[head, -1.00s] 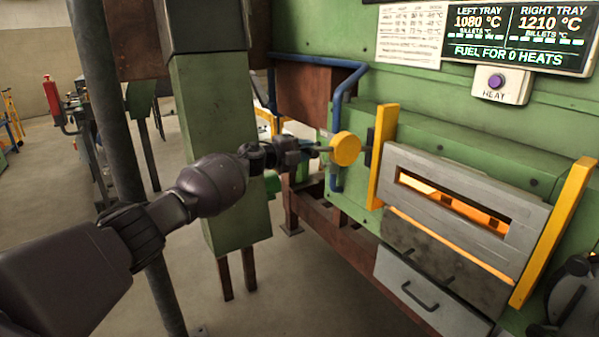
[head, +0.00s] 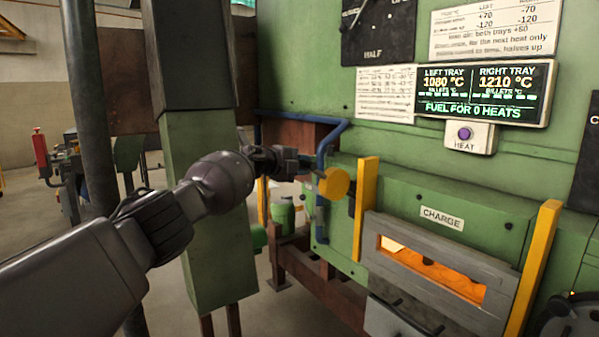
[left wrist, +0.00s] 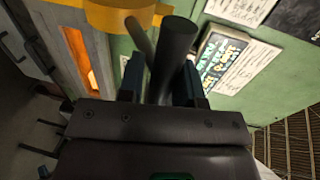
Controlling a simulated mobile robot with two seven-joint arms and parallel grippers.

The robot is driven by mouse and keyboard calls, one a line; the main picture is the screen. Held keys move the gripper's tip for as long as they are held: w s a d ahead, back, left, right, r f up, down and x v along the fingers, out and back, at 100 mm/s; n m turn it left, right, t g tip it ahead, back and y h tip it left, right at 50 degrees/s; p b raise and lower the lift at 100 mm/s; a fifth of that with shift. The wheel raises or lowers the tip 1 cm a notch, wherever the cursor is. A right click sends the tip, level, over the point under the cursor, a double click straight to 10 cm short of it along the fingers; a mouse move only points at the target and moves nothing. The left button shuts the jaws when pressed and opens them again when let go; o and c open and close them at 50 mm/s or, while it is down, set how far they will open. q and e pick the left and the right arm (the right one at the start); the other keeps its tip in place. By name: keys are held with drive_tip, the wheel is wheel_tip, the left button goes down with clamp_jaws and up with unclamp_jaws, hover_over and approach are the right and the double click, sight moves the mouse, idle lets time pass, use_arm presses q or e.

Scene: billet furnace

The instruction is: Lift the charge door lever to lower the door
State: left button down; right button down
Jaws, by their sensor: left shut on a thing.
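The charge door lever (head: 334,182) has a round yellow hub on the furnace's green front; its dark grip shows in the left wrist view (left wrist: 175,50). My left gripper (head: 303,163) is shut on that grip, left of the hub and slightly higher than it; its fingers (left wrist: 160,78) lie on both sides of the grip. The grey charge door (head: 398,240) stands between two yellow posts, its top edge below the post tops. Its slot shows an orange glow. The CHARGE sign (head: 442,218) is visible above the door. My right gripper is not in view.
A green column (head: 200,220) stands close behind my left arm. A blue pipe (head: 325,142) bends near the lever. A display (head: 484,93) and a HEAT button (head: 465,133) are on the wall above. A green bucket (head: 283,216) stands beyond the lever.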

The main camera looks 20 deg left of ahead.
use_arm(q)
drive_tip(key=shift+d+r, duration=0.25)
drive_tip(key=shift+r, duration=0.4)
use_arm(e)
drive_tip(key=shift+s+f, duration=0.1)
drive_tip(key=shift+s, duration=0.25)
use_arm(q)
drive_tip(key=shift+r, duration=0.1)
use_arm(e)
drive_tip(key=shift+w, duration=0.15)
use_arm(q)
drive_tip(key=c, duration=1.2)
unclamp_jaws()
drive_tip(key=shift+o, duration=1.2)
drive_tip(key=shift+w+d, duration=0.1)
drive_tip(key=shift+w, duration=0.05)
drive_tip(key=shift+o, duration=0.2)
drive_tip(key=shift+w+d+f, duration=0.1)
drive_tip(key=shift+w+f, duration=0.1)
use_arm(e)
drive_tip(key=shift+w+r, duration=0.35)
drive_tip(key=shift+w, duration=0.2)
use_arm(q)
drive_tip(key=shift+f, duration=0.1)
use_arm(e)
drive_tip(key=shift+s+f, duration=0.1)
